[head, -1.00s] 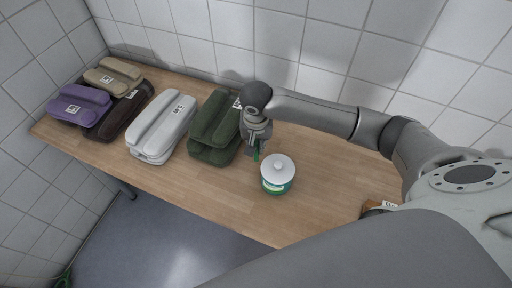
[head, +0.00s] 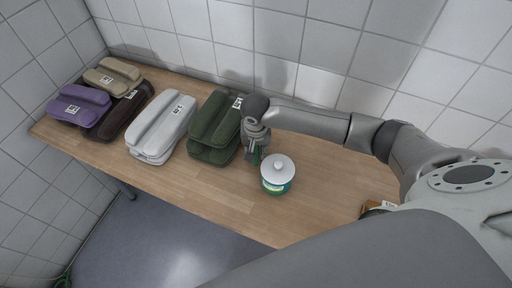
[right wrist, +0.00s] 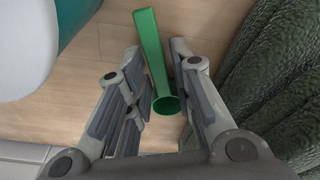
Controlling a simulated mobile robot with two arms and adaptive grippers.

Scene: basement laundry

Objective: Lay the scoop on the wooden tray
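The green scoop (right wrist: 152,50) lies on the wooden table between the fingers of my right gripper (right wrist: 158,55) in the right wrist view. The fingers are open, with a gap on each side of the scoop. In the head view my right gripper (head: 254,157) points down at the table, between the green folded towels and the white-lidded jar, and a sliver of green shows at its tips. No wooden tray can be made out. A brown object with a label (head: 372,208) is mostly hidden behind my arm, and I cannot tell what it is. My left gripper is not in view.
The white-lidded teal jar (head: 277,174) stands close beside my right gripper. Dark green towels (head: 212,128) are on its other side. White (head: 163,127), dark brown (head: 126,113), purple (head: 78,105) and beige (head: 112,76) bundles fill the left. The table's front middle (head: 225,190) is clear.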

